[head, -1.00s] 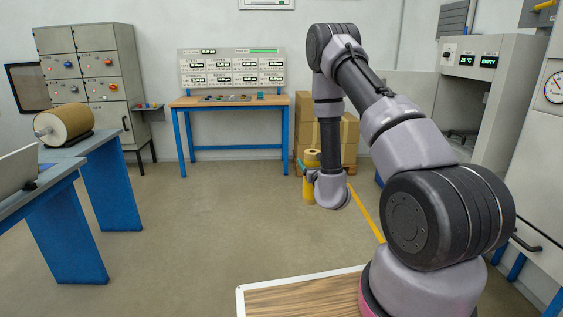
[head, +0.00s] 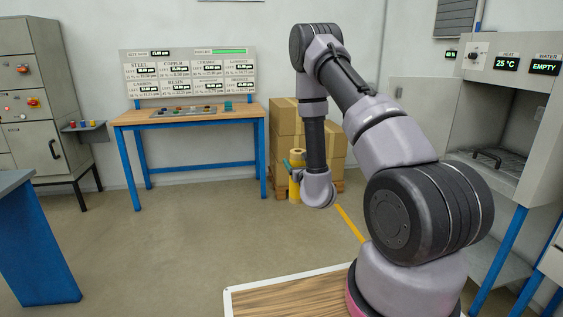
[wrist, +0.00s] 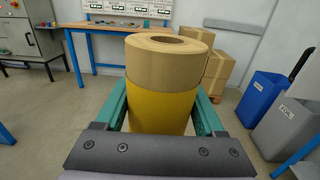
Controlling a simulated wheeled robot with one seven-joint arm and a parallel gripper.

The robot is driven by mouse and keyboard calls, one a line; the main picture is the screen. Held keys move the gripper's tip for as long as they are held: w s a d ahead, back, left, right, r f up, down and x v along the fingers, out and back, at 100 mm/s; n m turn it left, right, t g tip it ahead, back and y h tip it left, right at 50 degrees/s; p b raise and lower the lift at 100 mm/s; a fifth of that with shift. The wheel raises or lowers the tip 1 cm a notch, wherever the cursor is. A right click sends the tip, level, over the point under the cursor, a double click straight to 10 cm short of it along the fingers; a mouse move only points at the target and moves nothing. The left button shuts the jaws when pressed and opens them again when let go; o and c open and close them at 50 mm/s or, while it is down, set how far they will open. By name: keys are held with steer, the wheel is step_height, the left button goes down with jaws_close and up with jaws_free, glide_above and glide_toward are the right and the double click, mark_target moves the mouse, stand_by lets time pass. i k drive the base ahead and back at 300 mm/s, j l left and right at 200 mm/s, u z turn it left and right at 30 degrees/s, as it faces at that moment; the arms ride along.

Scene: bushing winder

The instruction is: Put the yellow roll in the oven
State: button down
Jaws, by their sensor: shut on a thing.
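The yellow roll (wrist: 162,108) stands upright between the teal fingers of my gripper (wrist: 163,110) in the wrist view. Its lower part is yellow, and a tan band with a hollow core is at its top. In the head view the roll (head: 295,188) shows as a narrow yellow piece beside my wrist, partly hidden by it. My gripper is shut on the roll and holds it ahead of my arm. The oven (head: 520,62), at the right in the head view, has an open front with a rack inside and displays reading 25 °C and EMPTY.
A blue-legged table (head: 190,115) with a display board stands at the back. Cardboard boxes (head: 285,118) are stacked behind my gripper. A grey cabinet (head: 30,100) and a blue-legged bench (head: 35,250) are at left. The wrist view shows a blue bin (wrist: 262,98) at right. The middle floor is clear.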

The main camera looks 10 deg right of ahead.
mark_target(513, 164)
steer(key=i+j+z, duration=0.1)
steer(key=i+z, duration=0.35)
steer(key=i+j+z, duration=0.9)
steer(key=i+l, duration=0.55)
steer(key=i+l+z, duration=0.1)
steer(key=i+l, duration=0.45)
steer(key=i, duration=0.25)
